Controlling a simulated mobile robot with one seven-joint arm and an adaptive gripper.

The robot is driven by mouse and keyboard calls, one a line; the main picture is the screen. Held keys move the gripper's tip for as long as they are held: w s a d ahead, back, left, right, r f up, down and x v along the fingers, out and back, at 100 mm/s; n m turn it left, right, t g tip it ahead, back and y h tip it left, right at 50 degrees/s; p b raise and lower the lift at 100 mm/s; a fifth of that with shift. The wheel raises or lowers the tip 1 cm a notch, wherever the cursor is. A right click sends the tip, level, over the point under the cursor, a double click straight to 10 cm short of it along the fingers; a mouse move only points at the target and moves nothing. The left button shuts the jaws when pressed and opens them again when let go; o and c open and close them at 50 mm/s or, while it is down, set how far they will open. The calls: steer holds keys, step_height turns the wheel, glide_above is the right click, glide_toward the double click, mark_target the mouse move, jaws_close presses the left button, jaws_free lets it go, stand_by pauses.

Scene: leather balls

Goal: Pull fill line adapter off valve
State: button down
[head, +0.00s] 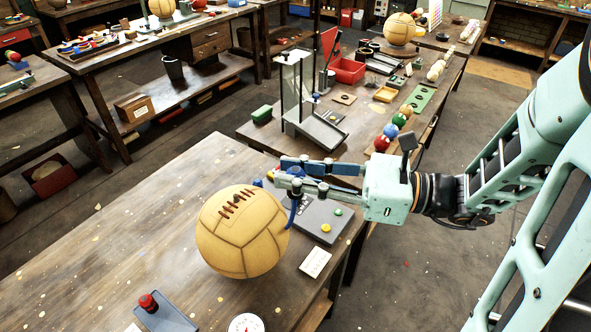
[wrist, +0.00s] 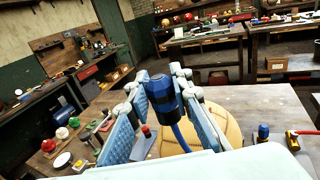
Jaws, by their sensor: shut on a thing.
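The leather ball (head: 243,232) is tan with dark lacing and rests on the near wooden bench (head: 120,225). It also shows behind my fingers in the wrist view (wrist: 205,137). My gripper (head: 281,176) is just above the ball's right side. In the wrist view my gripper (wrist: 161,88) is shut on the dark blue fill line adapter (wrist: 162,92), which sits between the two blue-padded fingers. A blue hose (head: 293,211) curves down from the adapter beside the ball. The valve is hidden, so I cannot tell whether the adapter touches it.
A grey box with coloured buttons (head: 325,218) and a white card (head: 315,262) lie right of the ball. A red-knobbed device (head: 150,303) and a round gauge (head: 246,323) stand at the front. The bench's left side is clear. Another bench (head: 265,132) stands behind.

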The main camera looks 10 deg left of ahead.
step_height(320, 180, down, 4)
steer(key=b, duration=0.3)
steer(key=shift+f, duration=0.2)
stand_by(0.6)
